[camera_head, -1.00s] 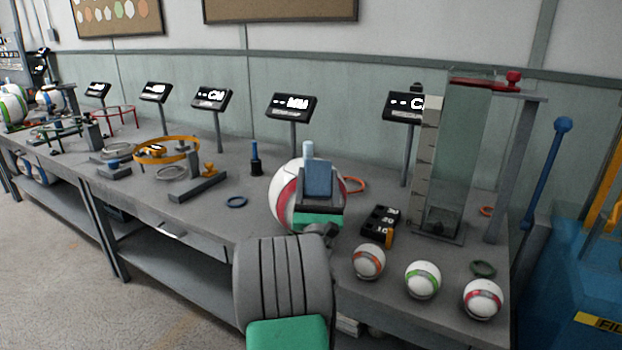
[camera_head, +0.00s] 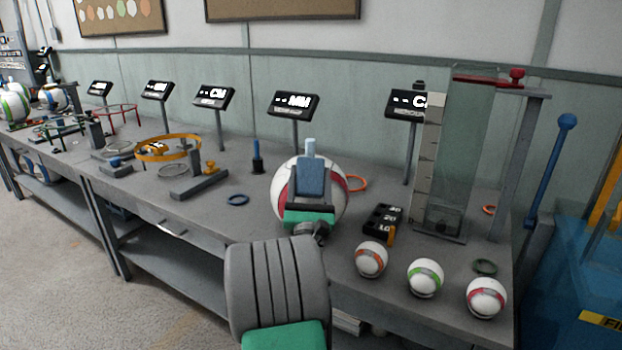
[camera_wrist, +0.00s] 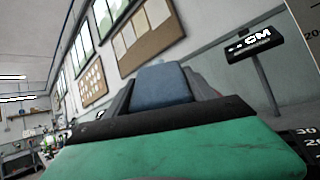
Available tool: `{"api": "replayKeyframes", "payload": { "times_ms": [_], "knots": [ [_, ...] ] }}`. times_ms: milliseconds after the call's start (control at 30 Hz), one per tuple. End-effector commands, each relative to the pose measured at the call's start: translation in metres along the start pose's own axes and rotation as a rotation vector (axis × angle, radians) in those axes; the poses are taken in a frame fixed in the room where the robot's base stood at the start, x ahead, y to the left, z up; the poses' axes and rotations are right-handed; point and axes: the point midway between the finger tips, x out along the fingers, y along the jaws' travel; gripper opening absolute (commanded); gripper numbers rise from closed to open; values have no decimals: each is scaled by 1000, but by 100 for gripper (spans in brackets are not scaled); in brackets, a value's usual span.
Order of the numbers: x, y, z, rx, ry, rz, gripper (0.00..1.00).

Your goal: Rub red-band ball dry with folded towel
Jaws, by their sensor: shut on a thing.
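A large white ball (camera_head: 335,208) with a red band stands on the bench, partly hidden by my gripper. My gripper (camera_head: 310,190) is shut on a blue folded towel (camera_head: 311,176), held upright in front of the ball as the head view sees it. I cannot tell whether the towel touches the ball. A small white ball (camera_head: 486,297) with a pinkish-red band sits at the front right.
Small orange-banded (camera_head: 371,259) and green-banded (camera_head: 424,278) balls sit near the bench's front edge. A black number block (camera_head: 382,221) and a tall clear column (camera_head: 460,150) stand right of the large ball.

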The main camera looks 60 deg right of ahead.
Motion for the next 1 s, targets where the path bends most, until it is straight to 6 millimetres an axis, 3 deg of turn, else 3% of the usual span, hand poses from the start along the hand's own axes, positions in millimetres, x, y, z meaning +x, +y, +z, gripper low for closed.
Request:
{"api": "replayKeyframes", "payload": {
  "times_ms": [600,1000],
  "knots": [
    [-7,0,57,-1,-2,0,24],
    [-8,0,58,-1,-1,0,24]
  ]
}}
